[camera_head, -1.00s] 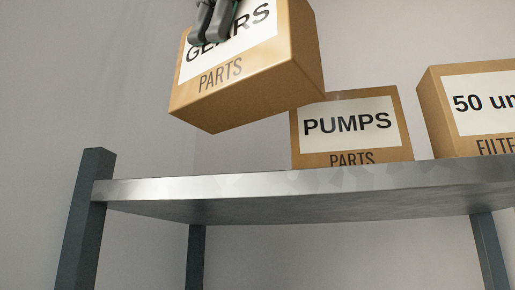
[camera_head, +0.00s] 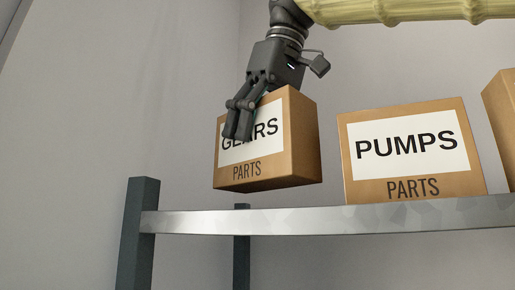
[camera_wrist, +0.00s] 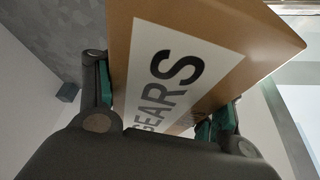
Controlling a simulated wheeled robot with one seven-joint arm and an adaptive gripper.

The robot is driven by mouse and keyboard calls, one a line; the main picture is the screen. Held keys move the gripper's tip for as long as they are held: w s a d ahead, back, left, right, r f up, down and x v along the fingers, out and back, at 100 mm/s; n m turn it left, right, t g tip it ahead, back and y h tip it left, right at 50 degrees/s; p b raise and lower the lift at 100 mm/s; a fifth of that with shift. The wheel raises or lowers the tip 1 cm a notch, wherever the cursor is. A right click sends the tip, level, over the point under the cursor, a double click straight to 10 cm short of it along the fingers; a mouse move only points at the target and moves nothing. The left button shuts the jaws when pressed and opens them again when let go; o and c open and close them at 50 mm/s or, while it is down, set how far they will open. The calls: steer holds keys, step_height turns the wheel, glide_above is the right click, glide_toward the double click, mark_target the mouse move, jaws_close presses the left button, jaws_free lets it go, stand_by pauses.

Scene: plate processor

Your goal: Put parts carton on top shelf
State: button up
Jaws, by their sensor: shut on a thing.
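The carton labelled GEARS PARTS (camera_head: 303,140) is brown with a white label and hangs in my gripper (camera_head: 240,122). My gripper is shut on it from above, with dark fingers over the label's upper left. In the head view the carton's bottom appears a little above the shelf's front edge. The top shelf (camera_head: 300,220) is a grey metal board with dark posts; its upper surface is not seen from this low angle. In the wrist view the carton (camera_wrist: 225,40) sits between the two fingers (camera_wrist: 160,100), its GEARS label turned sideways.
A PUMPS PARTS carton (camera_head: 410,150) stands on the shelf right of the held carton, with a gap between them. Another carton (camera_head: 500,120) is cut off at the right edge. A dark post (camera_head: 139,230) stands at the shelf's left end.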

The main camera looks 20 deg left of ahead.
mark_target(248, 190)
steer(key=shift+w+a+r, duration=0.1)
steer(key=shift+r, duration=0.05)
steer(key=shift+w+p, duration=0.2)
steer(key=shift+p, duration=0.2)
steer(key=shift+x, duration=1)
steer(key=shift+w+f+p, duration=0.15)
steer(key=shift+f+p, duration=0.2)
steer(key=shift+p, duration=0.05)
steer(key=shift+s+d+f, duration=0.25)
steer(key=shift+d+f, duration=0.05)
steer(key=shift+f, duration=0.25)
steer(key=shift+w+a, duration=0.1)
steer(key=shift+a, duration=0.05)
steer(key=o, duration=1.6)
steer(key=shift+f, duration=0.1)
